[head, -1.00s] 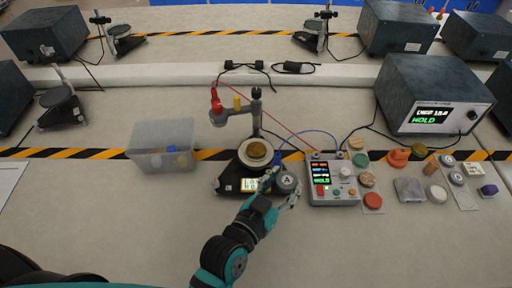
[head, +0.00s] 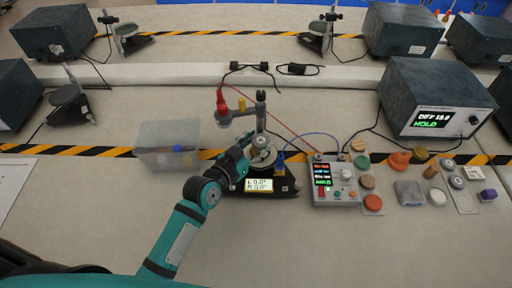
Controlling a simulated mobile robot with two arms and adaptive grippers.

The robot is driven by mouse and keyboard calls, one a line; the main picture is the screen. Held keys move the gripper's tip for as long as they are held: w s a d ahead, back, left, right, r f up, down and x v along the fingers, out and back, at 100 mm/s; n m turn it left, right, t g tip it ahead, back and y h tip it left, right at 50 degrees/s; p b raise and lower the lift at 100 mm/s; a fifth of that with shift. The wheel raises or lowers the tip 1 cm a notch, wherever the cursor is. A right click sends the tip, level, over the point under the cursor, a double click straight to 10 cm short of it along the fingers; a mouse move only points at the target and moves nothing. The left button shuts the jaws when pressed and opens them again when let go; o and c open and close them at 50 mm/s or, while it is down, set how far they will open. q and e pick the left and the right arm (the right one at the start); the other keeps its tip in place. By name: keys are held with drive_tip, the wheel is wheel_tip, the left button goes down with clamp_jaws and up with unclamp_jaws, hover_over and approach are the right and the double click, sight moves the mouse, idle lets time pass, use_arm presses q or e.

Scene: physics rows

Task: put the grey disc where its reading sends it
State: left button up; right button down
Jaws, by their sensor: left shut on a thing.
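My left gripper (head: 251,146) reaches over the round plate of the black-based measuring stand. It is shut on what looks like the grey disc (head: 262,141), mostly hidden by the fingers. A pale round surface (head: 264,157) shows just below the fingers. The stand's base (head: 284,187) carries a lit display (head: 259,185) with two lines that look like zeros. A control box (head: 334,181) with coloured lines and buttons stands at its right. The large dark instrument (head: 436,98) has a screen (head: 434,121) with a white line and green "HOLD". My right gripper is not in view.
A clear bin (head: 167,147) stands left of the stand. Red and blue cables cross near the stand. The front of the table is free.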

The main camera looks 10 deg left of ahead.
sight(256, 154)
use_arm(q)
drive_tip(key=f, duration=0.3)
drive_tip(key=shift+w+a+p, duration=0.25)
drive_tip(key=shift+w+p, duration=0.05)
drive_tip(key=shift+p, duration=0.1)
drive_tip(key=shift+s+f, duration=0.1)
drive_tip(key=shift+f, duration=0.15)
drive_tip(key=o, duration=1.1)
drive_tip(key=shift+c, duration=0.2)
